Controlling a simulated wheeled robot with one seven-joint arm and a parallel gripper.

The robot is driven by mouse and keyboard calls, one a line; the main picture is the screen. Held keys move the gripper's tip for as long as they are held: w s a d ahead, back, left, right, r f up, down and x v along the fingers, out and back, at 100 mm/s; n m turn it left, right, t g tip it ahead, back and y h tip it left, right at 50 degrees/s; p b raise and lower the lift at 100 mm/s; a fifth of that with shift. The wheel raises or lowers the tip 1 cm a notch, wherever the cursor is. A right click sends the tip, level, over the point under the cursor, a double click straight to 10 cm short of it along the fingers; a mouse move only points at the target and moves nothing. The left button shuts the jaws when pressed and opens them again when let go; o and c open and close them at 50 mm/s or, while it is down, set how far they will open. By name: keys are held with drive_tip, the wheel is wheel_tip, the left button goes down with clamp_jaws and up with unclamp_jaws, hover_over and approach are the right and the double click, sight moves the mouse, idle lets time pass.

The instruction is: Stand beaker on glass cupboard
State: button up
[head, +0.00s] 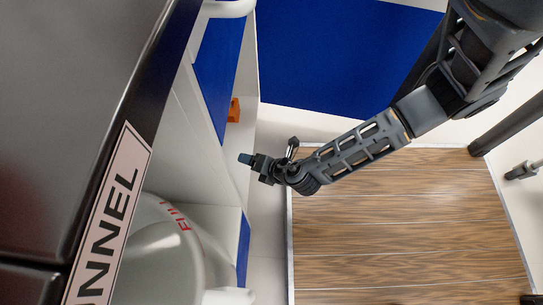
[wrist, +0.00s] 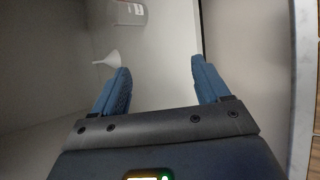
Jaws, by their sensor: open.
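My gripper (head: 245,158) is at the left end of my arm in the head view, beside the white-edged opening of a cabinet. In the wrist view my gripper (wrist: 160,64) has its two blue fingers wide apart with nothing between them. Beyond the fingers, a clear container with a small red mark (wrist: 129,14) is at the top edge, partly cut off. It may be the beaker, but I cannot tell. I cannot make out which furniture is the glass cupboard.
A white funnel (wrist: 107,60) lies beyond the left finger. A pale wall or panel (wrist: 245,60) stands close on the right. In the head view, a large white vessel with red lettering (head: 160,255) and an orange object (head: 234,109) are at left. The wooden floor (head: 400,235) is clear.

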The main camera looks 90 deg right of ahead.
drive_tip(key=s+a+r+m+t+y, duration=0.1)
drive_tip(key=s+a+r+m+y, duration=0.25)
drive_tip(key=a+r, duration=0.45)
drive_tip(key=s+a+r+m+t+y, duration=0.25)
drive_tip(key=a+r+m, duration=0.25)
drive_tip(key=r, duration=0.5)
drive_tip(key=a+r+m+t, duration=0.1)
drive_tip(key=r+m+t, duration=0.1)
drive_tip(key=r, duration=0.6)
drive_tip(key=w+a+r+m+t, duration=0.1)
drive_tip(key=a+r+m, duration=0.1)
drive_tip(key=r+m, duration=0.3)
wheel_tip(320, 180, up, 4)
drive_tip(key=shift+a+f+t, duration=0.1)
drive_tip(key=shift+a+t, duration=0.05)
drive_tip(key=shift+t, duration=0.2)
